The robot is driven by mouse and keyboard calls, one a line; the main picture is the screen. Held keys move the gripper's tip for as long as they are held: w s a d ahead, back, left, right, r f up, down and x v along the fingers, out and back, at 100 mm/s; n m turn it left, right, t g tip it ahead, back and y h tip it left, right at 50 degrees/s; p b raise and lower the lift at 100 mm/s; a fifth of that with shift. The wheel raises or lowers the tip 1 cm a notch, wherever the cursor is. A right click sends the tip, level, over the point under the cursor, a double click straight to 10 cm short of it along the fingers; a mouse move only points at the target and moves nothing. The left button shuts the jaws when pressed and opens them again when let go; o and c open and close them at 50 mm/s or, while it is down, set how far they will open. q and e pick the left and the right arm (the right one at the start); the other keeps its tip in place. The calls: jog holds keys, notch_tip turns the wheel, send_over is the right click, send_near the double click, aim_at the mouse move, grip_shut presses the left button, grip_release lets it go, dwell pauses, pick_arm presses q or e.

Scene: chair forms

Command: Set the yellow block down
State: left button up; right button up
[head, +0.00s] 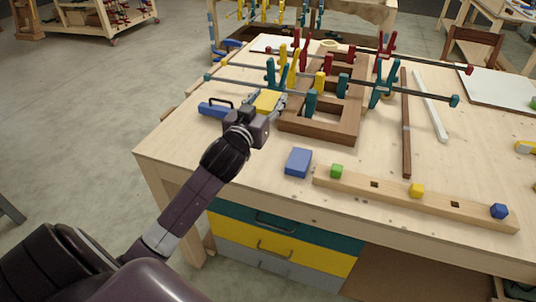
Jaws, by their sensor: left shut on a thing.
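My left gripper (274,108) reaches over the workbench from the lower left and is shut on the yellow block (266,101). The block shows just past the gripper, beside the left side of the clamped wooden frame. The gripper hides part of the block. I cannot tell whether the block's underside touches the bench top. My right gripper is not in view.
The workbench (240,165) carries a wooden frame (320,128) with several clamps, close right of my gripper. A blue block (298,162) and a pegged wooden strip (390,188) lie nearer. The front left bench is clear.

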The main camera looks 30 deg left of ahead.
aim_at(268, 157)
pick_arm(q)
notch_tip(268, 157, down, 18)
jog(key=shift+f+b, duration=0.1)
jog(key=shift+b, duration=0.55)
jog(key=shift+f, duration=0.1)
jog(key=o, duration=1.3)
jog(key=shift+b, duration=0.3)
